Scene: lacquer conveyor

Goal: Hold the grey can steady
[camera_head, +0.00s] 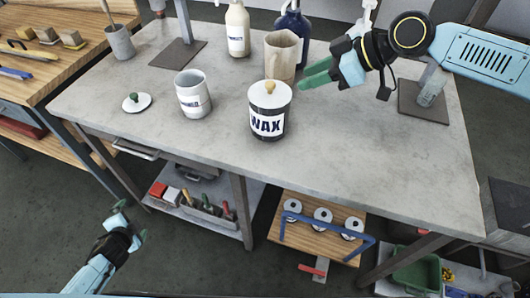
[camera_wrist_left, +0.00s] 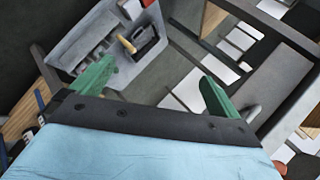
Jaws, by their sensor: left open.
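The light grey can (camera_head: 193,97) stands upright and open on the grey workbench, with a dark-lettered label on its front. My left gripper (camera_head: 132,219) is low in front of the bench, well apart from the can. It is open and empty, its green fingers spread in the left wrist view (camera_wrist_left: 153,86). My right gripper (camera_head: 314,75) is above the bench, right of the black WAX can (camera_head: 267,125). Its fingers lie nearly in line, so its opening is unclear.
The WAX can has a white lid with a yellow knob. A beige cup (camera_head: 281,55), a cream bottle (camera_head: 237,30) and a dark blue bottle (camera_head: 291,30) stand behind. The workbench (camera_head: 350,140) is clear at the front. A lower shelf (camera_head: 205,219) holds tools.

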